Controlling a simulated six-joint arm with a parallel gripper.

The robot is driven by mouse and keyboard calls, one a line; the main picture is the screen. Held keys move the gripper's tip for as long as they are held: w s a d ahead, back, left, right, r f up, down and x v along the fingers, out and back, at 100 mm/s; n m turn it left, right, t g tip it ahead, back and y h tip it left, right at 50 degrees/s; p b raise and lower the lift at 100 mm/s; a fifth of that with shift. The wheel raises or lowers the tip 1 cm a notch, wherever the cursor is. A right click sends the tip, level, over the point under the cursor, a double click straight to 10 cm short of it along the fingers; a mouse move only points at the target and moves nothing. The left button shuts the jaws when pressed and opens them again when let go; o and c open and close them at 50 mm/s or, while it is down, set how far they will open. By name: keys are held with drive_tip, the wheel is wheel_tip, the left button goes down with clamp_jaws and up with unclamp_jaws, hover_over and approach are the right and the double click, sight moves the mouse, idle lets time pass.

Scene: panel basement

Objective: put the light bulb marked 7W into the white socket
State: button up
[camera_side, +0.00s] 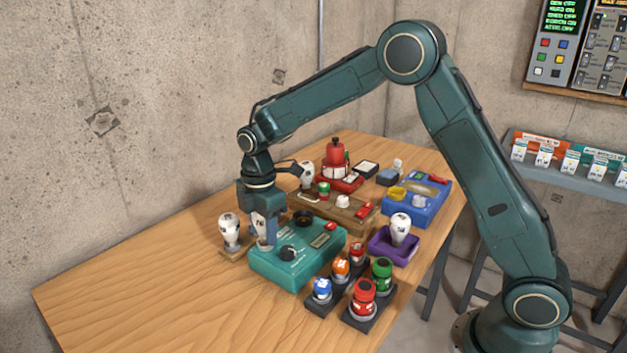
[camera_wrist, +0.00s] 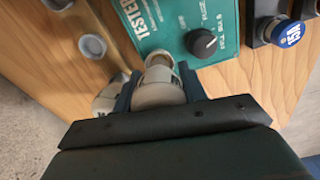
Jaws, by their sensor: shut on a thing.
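My gripper (camera_side: 262,236) points down at the left end of the teal tester box (camera_side: 300,270). It is shut on a pale light bulb (camera_side: 262,225); that bulb also shows between the fingers in the wrist view (camera_wrist: 158,88). Its marking is too small to read surely. Its lower end is at the tester's edge; I cannot tell whether it sits in a fitting there. A second white bulb (camera_side: 230,228) stands upright just left of my gripper on a small wooden base. A white socket-like piece (camera_side: 343,201) is on the brown wooden board (camera_side: 325,210) behind the tester.
Blue, orange, red and green capped parts stand right of the tester. A blue box (camera_side: 420,212) lies at the far right. The table's front left is clear.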

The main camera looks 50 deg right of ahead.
drive_tip(key=shift+f, duration=0.55)
drive_tip(key=o, duration=0.7)
drive_tip(key=shift+r, duration=0.1)
drive_tip(key=shift+r, duration=5.4)
